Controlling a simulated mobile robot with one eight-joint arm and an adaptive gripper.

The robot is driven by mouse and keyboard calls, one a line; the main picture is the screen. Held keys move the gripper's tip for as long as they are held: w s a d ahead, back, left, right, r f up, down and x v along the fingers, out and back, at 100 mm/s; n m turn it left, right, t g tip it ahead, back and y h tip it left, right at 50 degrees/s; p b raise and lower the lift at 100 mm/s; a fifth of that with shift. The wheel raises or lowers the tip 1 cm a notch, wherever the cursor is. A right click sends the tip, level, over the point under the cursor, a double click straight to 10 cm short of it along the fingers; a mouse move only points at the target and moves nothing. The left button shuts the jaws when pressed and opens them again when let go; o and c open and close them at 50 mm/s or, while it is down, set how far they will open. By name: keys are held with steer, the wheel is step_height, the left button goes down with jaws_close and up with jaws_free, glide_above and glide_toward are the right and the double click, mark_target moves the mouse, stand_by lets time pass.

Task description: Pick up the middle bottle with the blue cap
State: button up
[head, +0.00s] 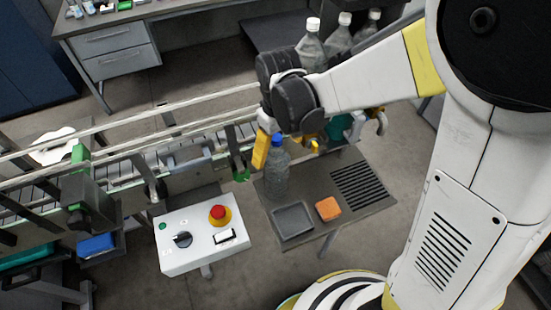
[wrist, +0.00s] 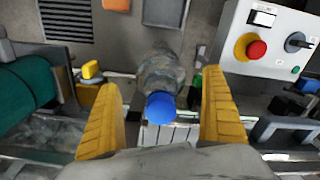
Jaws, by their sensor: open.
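A clear bottle with a blue cap (head: 276,178) stands upright on a small dark side table (head: 330,232) beside the conveyor. In the wrist view, the bottle's blue cap (wrist: 164,107) and grey clear body (wrist: 160,72) show between the two yellow fingers. My gripper (head: 284,152) is open at the bottle's upper part; in the wrist view my gripper (wrist: 160,85) shows a gap to the bottle on both sides. Part of the fingers is hidden by my wrist in the head view. No other blue-capped bottle shows.
A grey tray (head: 292,222) and an orange block (head: 328,208) lie on the side table in front of the bottle. A white control box with a red button (head: 218,213) stands to the left. The conveyor (head: 130,168) runs behind. White-capped bottles (head: 312,45) stand at the back.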

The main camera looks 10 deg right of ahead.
steer(key=f, duration=0.4)
steer(key=shift+w+a, duration=0.25)
steer(key=shift+w, duration=0.1)
steer(key=shift+f, duration=0.35)
steer(key=c, duration=1.5)
steer(key=shift+r, duration=0.1)
steer(key=shift+c, duration=0.2)
